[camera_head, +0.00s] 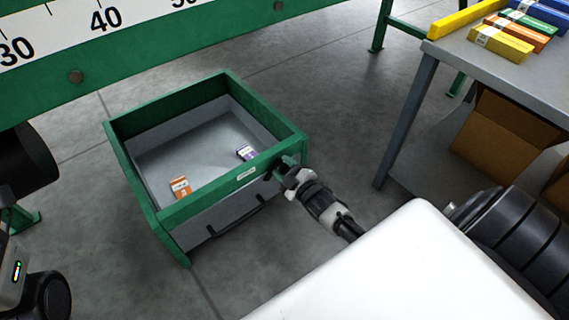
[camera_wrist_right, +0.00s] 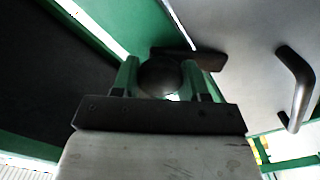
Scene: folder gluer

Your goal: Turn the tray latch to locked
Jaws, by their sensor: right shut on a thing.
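The tray (camera_head: 133,182) is a green-framed grey box low over the floor, open at the top. Its latch, a dark rounded knob (camera_wrist_right: 160,76) with a dark flat bar (camera_wrist_right: 208,60) behind it, is at the right end of the tray's front. My right gripper (camera_head: 286,173) reaches this corner from the lower right and mostly hides the latch in the head view. In the right wrist view its two green-tipped fingers (camera_wrist_right: 159,82) are shut on the knob, one on each side. I cannot read the latch's locked or unlocked marking. My left gripper is not in view.
An orange box (camera_head: 180,187) and a purple-and-white box (camera_head: 246,153) lie inside the tray. A dark pull handle (camera_head: 237,219) is on its front, beside the latch. A grey table (camera_head: 480,62) with colored boxes stands at right. A green beam with a scale (camera_head: 150,30) crosses behind.

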